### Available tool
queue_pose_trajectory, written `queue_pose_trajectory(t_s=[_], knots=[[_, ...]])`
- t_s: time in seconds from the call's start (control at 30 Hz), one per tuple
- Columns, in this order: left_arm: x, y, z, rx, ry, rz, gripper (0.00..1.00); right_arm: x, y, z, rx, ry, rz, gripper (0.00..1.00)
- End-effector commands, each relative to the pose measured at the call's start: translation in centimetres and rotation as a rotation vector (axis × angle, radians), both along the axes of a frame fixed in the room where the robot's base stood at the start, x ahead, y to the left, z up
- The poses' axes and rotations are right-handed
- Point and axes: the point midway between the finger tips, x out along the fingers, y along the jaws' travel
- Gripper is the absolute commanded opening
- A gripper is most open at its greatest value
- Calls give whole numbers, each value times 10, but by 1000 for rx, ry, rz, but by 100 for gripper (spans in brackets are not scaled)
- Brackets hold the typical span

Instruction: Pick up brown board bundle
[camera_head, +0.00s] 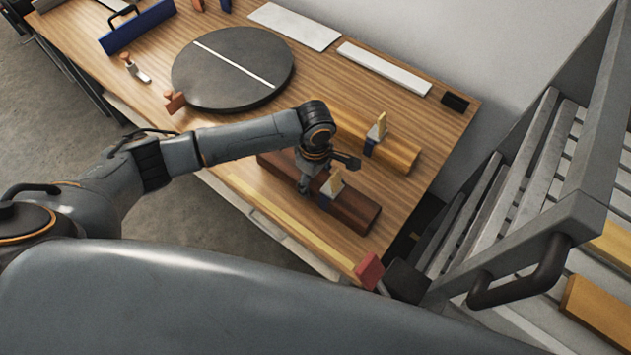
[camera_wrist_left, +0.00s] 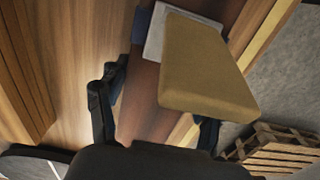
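The brown board bundle (camera_head: 355,209) lies on the wooden table near its front right edge, partly hidden by my left gripper. A tan block with a pale plate (camera_head: 335,183) sits on top of it, and this block looms large in the left wrist view (camera_wrist_left: 205,70). My left gripper (camera_head: 326,174) is low over the bundle, with its fingers spread. In the left wrist view the fingers (camera_wrist_left: 155,118) stand on either side of the bundle (camera_wrist_left: 147,95). Firm contact is not visible. My right gripper is not in view.
A lighter board (camera_head: 385,149) with a similar block lies just behind. A dark round disc (camera_head: 232,68) and white strips (camera_head: 385,68) are farther back. A red block (camera_head: 369,270) is at the front edge. A grey slatted rack (camera_head: 515,190) stands right of the table.

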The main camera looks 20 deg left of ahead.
Motion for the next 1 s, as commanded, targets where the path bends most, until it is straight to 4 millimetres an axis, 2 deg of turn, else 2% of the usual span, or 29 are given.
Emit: queue_pose_trajectory(t_s=[0.03,0.13,0.2,0.47,0.63,0.83,1.0], knots=[[-1,0,-1,1,2,0,33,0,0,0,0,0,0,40],[-1,0,-1,1,2,0,13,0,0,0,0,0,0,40],[1,0,1,-2,-2,0,3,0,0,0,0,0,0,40],[1,0,2,-2,-2,0,3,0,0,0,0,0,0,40],[2,-1,10,-3,-3,1,3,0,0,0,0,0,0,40],[2,-1,34,-4,-5,1,3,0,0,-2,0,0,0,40],[-15,16,57,-2,-3,0,3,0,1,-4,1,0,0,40]])
